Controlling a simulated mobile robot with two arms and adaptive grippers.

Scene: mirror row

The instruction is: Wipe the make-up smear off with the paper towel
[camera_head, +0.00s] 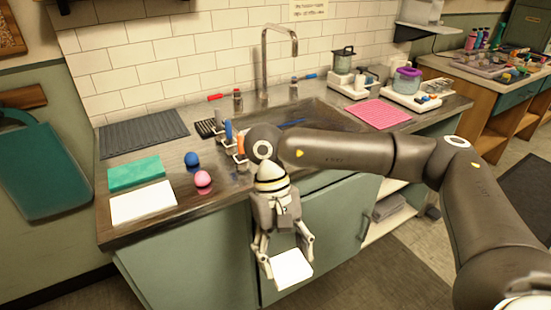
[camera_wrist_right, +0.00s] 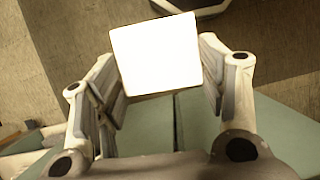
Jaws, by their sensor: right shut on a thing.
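My right gripper (camera_head: 287,259) hangs in front of the sink cabinet, below the counter edge. It is shut on a white square paper towel (camera_head: 292,270), which sits at its fingertips. In the right wrist view the paper towel (camera_wrist_right: 156,55) shows flat and bright, between the two fingers of the gripper (camera_wrist_right: 160,88). I cannot make out a make-up smear in either view. My left gripper is in neither view.
The metal counter (camera_head: 150,230) holds a white sheet (camera_head: 143,203), a green block (camera_head: 136,172), a blue ball (camera_head: 192,159) and a pink ball (camera_head: 203,179) at the left. A tap (camera_head: 265,60) rises behind the sink. A pink mat (camera_head: 378,113) lies at the right.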

